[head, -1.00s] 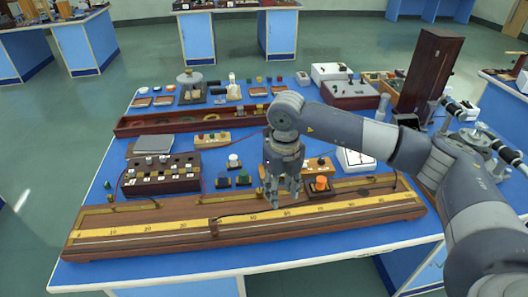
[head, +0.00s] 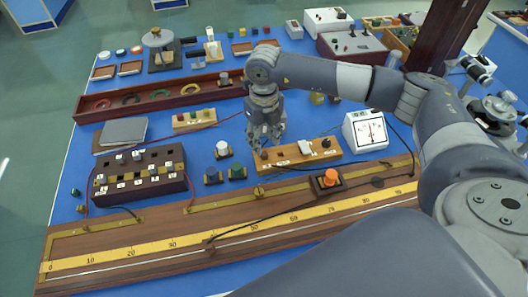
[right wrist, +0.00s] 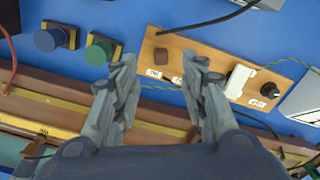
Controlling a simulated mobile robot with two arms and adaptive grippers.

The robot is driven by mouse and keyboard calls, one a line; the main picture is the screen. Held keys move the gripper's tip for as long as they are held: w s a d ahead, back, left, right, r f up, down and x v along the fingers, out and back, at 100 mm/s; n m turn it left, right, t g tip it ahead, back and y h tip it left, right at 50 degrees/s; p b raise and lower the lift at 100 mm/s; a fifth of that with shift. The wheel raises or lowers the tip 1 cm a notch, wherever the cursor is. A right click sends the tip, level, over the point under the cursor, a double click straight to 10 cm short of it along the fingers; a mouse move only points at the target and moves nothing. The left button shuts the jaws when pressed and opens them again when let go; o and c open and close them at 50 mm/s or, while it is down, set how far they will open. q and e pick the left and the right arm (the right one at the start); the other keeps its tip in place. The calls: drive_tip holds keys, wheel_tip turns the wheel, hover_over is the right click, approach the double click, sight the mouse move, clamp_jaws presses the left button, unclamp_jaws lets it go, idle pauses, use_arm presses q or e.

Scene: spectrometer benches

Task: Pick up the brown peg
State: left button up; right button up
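The brown peg (right wrist: 161,57) is a small dark-brown block on the left end of a light wooden switch board (right wrist: 215,70). In the head view the brown peg (head: 264,155) shows just below my right gripper's fingertips (head: 266,144). In the right wrist view my right gripper (right wrist: 161,68) is open, with one finger to each side of the peg's line. The fingers are empty, and I cannot tell how high above the peg they are. My left gripper is not in view.
The board also carries a white switch (right wrist: 240,80) and a black knob (right wrist: 270,89). Green (right wrist: 98,52) and blue (right wrist: 46,40) knobs stand to the left. A long ruler board (head: 130,252) lies in front; a white meter (head: 366,131) stands to the right.

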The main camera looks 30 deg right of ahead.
sight(264, 152)
drive_tip(key=f+p, duration=0.2)
drive_tip(key=f, duration=0.3)
drive_tip(key=shift+w, duration=0.2)
drive_tip(key=shift+f, duration=0.5)
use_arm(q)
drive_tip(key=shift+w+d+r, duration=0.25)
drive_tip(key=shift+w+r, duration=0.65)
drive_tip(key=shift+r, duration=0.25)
use_arm(e)
clamp_jaws()
